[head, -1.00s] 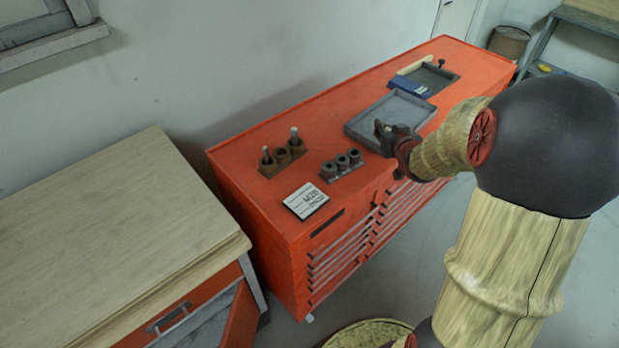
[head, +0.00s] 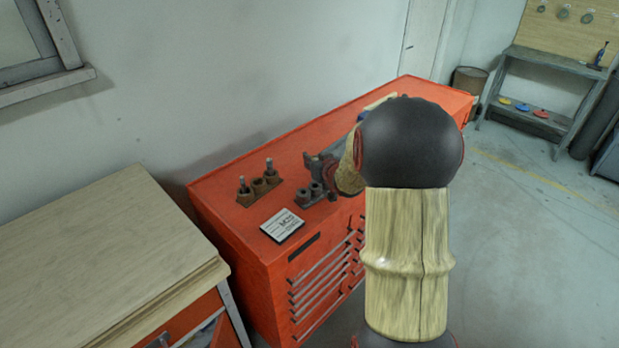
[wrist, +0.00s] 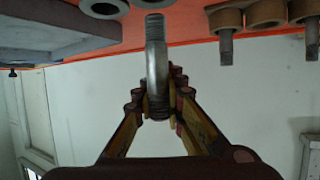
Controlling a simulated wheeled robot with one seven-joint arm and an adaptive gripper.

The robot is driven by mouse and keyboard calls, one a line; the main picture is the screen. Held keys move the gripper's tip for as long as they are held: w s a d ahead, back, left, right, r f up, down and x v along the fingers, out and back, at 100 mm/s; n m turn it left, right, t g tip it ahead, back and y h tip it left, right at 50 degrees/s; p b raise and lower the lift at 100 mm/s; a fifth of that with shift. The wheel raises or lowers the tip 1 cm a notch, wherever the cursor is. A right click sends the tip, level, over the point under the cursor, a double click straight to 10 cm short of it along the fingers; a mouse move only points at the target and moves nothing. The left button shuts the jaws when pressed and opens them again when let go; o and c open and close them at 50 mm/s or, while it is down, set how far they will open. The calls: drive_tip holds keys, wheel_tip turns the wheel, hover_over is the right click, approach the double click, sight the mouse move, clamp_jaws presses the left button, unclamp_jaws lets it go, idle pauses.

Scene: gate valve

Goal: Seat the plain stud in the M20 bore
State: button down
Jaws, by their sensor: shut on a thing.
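My gripper (wrist: 157,103) is shut on a grey metal stud (wrist: 156,62) with threaded ends and a smooth middle, in the wrist view. The stud's free end points up in that picture, towards the grey bores (wrist: 104,8) at its top edge. It appears apart from them. In the head view the block of grey bores (head: 311,194) stands on the orange cabinet. The card (head: 282,224) in front appears to read M20. Which bore is M20 cannot be told.
A brown rack (head: 258,186) left of the bores holds two other studs, its middle hole empty. It also shows in the wrist view (wrist: 265,13). A grey tray (wrist: 60,32) lies near the bores. A wooden bench (head: 110,245) stands left of the orange cabinet (head: 240,240).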

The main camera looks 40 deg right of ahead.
drive_tip(key=shift+f+b, duration=0.75)
drive_tip(key=shift+f, duration=1.65)
drive_tip(key=shift+f, duration=0.2)
drive_tip(key=c, duration=1.8)
unclamp_jaws()
drive_tip(key=shift+c, duration=0.2)
